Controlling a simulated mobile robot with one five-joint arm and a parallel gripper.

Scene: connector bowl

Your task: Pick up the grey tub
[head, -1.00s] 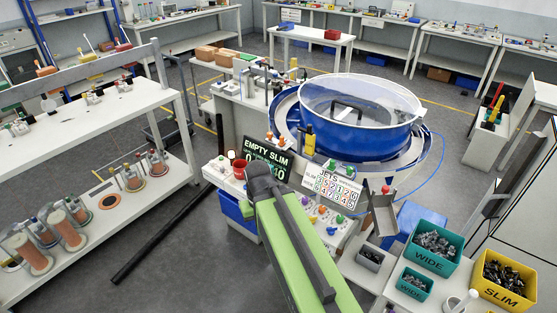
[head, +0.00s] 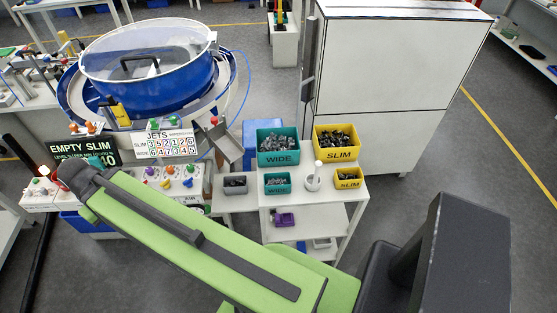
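The grey tub (head: 235,184) is a small dark-grey open box with dark small parts in it. It stands on a low white surface in the middle of the head view, beside the left edge of the white stand with the teal and yellow bins. Nothing touches it from above. My green arm crosses the lower left of the view, in front of and below the tub. My gripper cannot be made out in this view.
On the white stand (head: 310,193) are teal WIDE bins (head: 279,158), yellow SLIM bins (head: 337,155) and a white post (head: 313,181). A blue bowl feeder (head: 150,95) and a control panel stand left. A white cabinet (head: 390,70) stands behind. Floor at right is clear.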

